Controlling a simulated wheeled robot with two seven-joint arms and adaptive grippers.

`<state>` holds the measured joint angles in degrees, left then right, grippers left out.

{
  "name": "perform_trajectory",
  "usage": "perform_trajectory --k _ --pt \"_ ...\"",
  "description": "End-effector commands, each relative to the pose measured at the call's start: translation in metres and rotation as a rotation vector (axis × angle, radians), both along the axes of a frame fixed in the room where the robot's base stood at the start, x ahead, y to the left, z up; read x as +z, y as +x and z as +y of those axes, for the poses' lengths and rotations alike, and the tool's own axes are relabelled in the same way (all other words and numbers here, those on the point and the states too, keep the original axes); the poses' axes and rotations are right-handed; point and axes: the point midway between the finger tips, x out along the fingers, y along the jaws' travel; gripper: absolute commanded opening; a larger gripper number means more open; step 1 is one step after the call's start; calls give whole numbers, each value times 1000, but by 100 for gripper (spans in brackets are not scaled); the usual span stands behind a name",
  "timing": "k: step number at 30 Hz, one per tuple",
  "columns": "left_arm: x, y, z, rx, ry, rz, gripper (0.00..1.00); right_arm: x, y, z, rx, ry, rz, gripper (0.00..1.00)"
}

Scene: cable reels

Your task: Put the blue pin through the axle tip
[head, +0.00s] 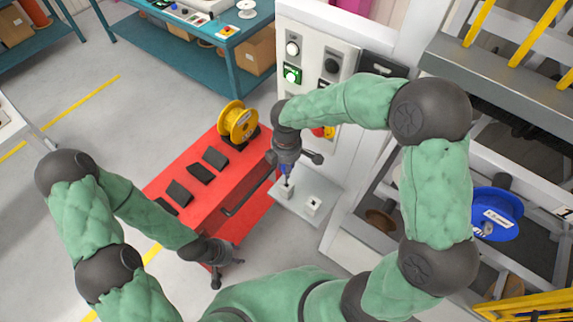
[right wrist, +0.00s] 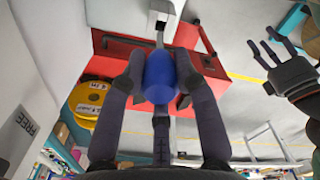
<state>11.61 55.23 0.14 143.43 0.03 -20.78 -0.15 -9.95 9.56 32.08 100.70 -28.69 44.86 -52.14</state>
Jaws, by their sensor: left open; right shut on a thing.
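My right gripper (head: 287,170) points down over the small grey shelf and is shut on the blue pin. The pin's thick blue body (right wrist: 160,77) shows between the fingers in the right wrist view. Its lower end is not clear, and I cannot tell whether it touches the white block (head: 287,190) just below. My left gripper (head: 226,265) is open and empty by the red cart's near end; it also shows in the right wrist view (right wrist: 283,68). A blue reel (head: 497,214) hangs on the rack at right, with a dark axle end (head: 503,181) beside it. No pin hole is discernible.
A second white block (head: 313,205) stands on the grey shelf (head: 333,187). The red cart (head: 190,165) holds a yellow reel (head: 238,123) and several dark pads. A control panel (head: 310,60) stands behind. My right arm passes in front of the rack.

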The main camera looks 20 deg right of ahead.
Motion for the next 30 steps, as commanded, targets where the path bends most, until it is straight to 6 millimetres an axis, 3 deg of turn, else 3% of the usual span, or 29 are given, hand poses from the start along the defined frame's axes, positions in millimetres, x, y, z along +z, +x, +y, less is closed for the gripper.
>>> perform_trajectory --k 30 --pt "-48 0 0 0 0 0 44 -63 0 0 0 0 1 0"
